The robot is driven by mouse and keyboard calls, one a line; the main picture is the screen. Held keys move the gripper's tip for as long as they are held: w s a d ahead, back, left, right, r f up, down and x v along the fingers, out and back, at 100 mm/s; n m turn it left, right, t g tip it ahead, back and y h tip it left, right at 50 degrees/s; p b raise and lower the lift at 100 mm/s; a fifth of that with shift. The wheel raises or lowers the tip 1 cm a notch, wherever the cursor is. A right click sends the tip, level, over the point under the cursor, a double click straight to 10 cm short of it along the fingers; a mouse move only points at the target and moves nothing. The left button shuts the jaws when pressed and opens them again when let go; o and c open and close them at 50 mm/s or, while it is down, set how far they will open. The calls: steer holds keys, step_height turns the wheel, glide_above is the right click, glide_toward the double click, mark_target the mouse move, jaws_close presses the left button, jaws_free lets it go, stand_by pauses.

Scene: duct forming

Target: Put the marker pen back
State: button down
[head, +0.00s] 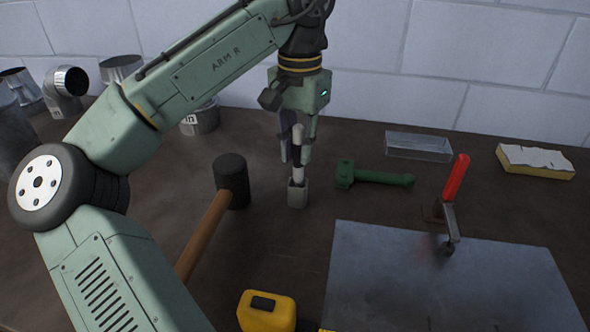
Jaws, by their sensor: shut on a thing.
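The marker pen (299,135), with a pale upper part and a darker lower part, stands upright between the fingers of my gripper (297,152). My gripper points down and is shut on the pen. A small grey block-shaped holder (298,195) stands on the dark bench directly below. The pen's lower end meets the top of the holder in the picture. I cannot tell from this view how deep it sits in it, or whether it is held just above.
A black mallet (231,182) lies left of the holder, a green hammer-like tool (372,177) right. A red-handled clamp (456,180) stands at a metal sheet (450,285). A yellow tape measure (266,312) is in front. A metal tray (418,147) and duct pieces (66,85) are behind.

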mark_target(298, 180)
steer(key=shift+f, duration=2.05)
steer(key=c, duration=1.5)
jaws_free()
steer(key=shift+f, duration=0.1)
steer(key=shift+c, duration=0.2)
step_height(298, 180, up, 12)
steer(key=shift+r, duration=0.15)
